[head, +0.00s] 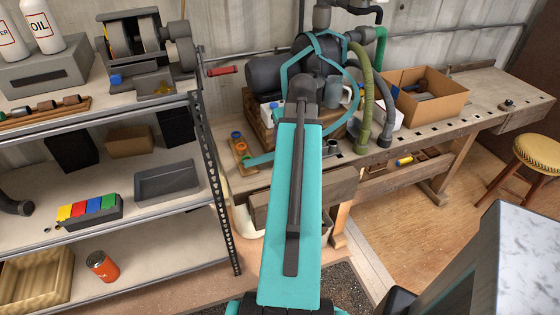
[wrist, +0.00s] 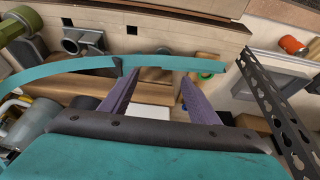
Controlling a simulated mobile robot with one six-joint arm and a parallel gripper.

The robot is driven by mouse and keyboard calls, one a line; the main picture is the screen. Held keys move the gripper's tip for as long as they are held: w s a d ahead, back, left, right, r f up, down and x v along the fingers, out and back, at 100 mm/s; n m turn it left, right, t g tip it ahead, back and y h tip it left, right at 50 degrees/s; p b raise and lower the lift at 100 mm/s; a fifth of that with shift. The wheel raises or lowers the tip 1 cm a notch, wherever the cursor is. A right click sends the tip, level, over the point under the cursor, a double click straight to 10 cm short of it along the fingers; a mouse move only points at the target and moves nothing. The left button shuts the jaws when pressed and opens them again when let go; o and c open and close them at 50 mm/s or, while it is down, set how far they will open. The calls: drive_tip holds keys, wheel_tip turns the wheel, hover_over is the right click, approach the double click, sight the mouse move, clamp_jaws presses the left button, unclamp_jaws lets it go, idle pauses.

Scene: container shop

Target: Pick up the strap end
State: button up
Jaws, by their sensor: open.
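A teal strap (head: 350,77) loops around a dark pump or motor on the workbench. Its flat end (head: 258,160) lies toward the left, near the bench's front edge, beside a wooden block. In the wrist view the strap's end section (wrist: 205,64) runs across the picture just beyond my fingertips and stops at the right. My gripper (wrist: 159,77) is open and empty, with one purple finger on each side and the strap crossing at the tips. I cannot tell whether strap and fingers touch. My gripper is hidden behind my arm in the head view.
The workbench (head: 483,115) holds an open cardboard box (head: 425,112), green and grey hoses (head: 366,100) and a grey pipe fitting (wrist: 83,40). A metal shelf post (wrist: 275,98) stands close on the right in the wrist view. A stool (head: 538,152) stands far right.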

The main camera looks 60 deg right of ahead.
drive_tip(key=shift+w, duration=0.15)
drive_tip(key=shift+p+x, duration=0.85)
drive_tip(key=shift+x, duration=3.4)
drive_tip(key=shift+f, duration=0.1)
drive_tip(key=shift+p+x, duration=0.65)
drive_tip(key=shift+x, duration=0.4)
drive_tip(key=shift+p+x, duration=0.4)
drive_tip(key=shift+x, duration=1.05)
drive_tip(key=shift+w, duration=0.15)
drive_tip(key=shift+c, duration=0.5)
drive_tip(key=c, duration=1.1)
